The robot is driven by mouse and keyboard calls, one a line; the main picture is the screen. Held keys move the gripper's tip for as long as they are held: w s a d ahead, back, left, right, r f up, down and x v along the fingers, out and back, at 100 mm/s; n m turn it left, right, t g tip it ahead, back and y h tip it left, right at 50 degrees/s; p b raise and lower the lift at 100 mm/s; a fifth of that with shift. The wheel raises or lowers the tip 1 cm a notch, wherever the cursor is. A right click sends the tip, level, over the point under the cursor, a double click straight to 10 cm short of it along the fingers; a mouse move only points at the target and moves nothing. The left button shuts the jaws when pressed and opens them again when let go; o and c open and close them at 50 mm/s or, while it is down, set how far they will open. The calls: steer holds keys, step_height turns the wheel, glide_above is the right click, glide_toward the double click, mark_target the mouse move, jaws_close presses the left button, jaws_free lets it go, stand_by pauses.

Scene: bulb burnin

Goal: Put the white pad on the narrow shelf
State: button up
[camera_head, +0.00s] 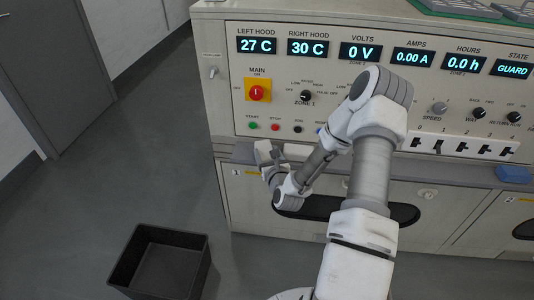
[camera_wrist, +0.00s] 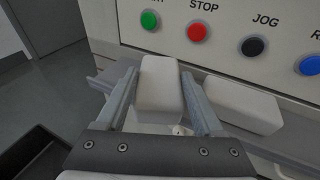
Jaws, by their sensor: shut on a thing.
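The white pad (camera_wrist: 160,85) is a pale block with rounded edges. In the wrist view it sits between the two fingers of my gripper (camera_wrist: 158,78), which is shut on it. In the head view my gripper (camera_head: 266,156) is small, in front of the machine's left part, below the start and stop buttons. The narrow shelf (camera_head: 243,152) is a grey ledge along the machine's front. The pad is at the ledge, near its left end; I cannot tell whether it touches it. A second pale block (camera_wrist: 238,104) lies on the ledge to the right of my gripper.
A dark open bin (camera_head: 160,262) stands on the floor at lower left. A blue block (camera_head: 514,174) lies on the ledge far right. Buttons, a red main switch (camera_head: 257,91) and toggles fill the panel above.

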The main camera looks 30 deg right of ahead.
steer(key=o, duration=1.3)
steer(key=shift+o, duration=0.2)
steer(key=shift+r+p, duration=0.6)
steer(key=shift+p, duration=0.05)
steer(key=v, duration=1.2)
steer(key=shift+p, duration=0.45)
steer(key=shift+f, duration=0.1)
